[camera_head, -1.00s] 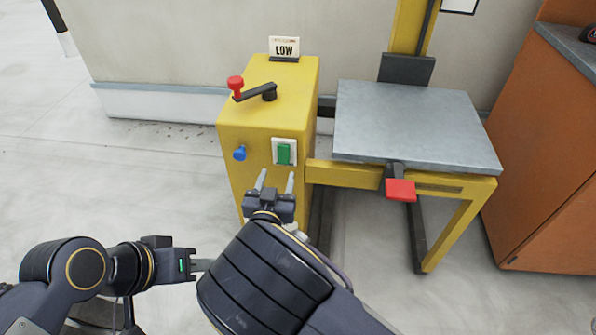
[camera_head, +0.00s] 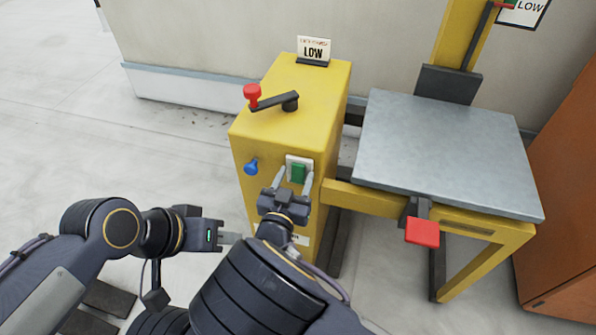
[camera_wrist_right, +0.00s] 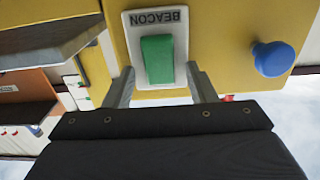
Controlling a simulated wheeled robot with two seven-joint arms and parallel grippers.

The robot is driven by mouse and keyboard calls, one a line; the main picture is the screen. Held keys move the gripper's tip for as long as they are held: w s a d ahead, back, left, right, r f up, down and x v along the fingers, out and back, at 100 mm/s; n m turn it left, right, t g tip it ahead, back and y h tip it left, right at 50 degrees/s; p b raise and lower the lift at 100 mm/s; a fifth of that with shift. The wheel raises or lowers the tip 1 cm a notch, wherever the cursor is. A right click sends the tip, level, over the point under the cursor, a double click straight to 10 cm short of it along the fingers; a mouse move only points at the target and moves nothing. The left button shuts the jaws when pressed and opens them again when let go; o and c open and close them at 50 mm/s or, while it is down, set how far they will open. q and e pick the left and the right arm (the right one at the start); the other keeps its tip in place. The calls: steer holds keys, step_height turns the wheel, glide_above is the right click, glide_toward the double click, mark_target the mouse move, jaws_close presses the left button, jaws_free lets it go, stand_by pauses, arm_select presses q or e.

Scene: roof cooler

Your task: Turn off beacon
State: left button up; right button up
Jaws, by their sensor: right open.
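The beacon switch is a green rocker (camera_head: 298,173) in a white plate on the front of a yellow cabinet (camera_head: 295,105). In the right wrist view the green rocker (camera_wrist_right: 157,60) sits in its plate, labelled BEACON, which appears upside down. My right gripper (camera_head: 292,177) is open, its fingers either side of the rocker's lower part in the picture; I cannot tell whether they touch the plate. In the right wrist view its fingers (camera_wrist_right: 162,85) flank the rocker with nothing between them but the switch. My left gripper (camera_head: 230,238) is low at the left, away from the cabinet; its jaws are unclear.
A blue knob (camera_head: 251,166) sits left of the switch. A grey platform (camera_head: 445,150) with a red pedal (camera_head: 422,231) stands at the right. Open floor lies left.

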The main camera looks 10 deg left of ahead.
steer(key=c, duration=1)
steer(key=shift+f+b, duration=0.2)
steer(key=shift+b, duration=0.1)
steer(key=t+b, duration=0.1)
steer(key=b, duration=0.2)
steer(key=f+t+b, duration=0.1)
steer(key=t+b, duration=0.1)
steer(key=b, duration=0.2)
steer(key=shift+f, duration=0.1)
steer(key=shift+s+r+t+b, duration=0.1)
steer(key=shift+r+t+b, duration=0.1)
steer(key=shift+t+b, duration=0.3)
steer(key=shift+r, duration=0.1)
steer(key=o, duration=1)
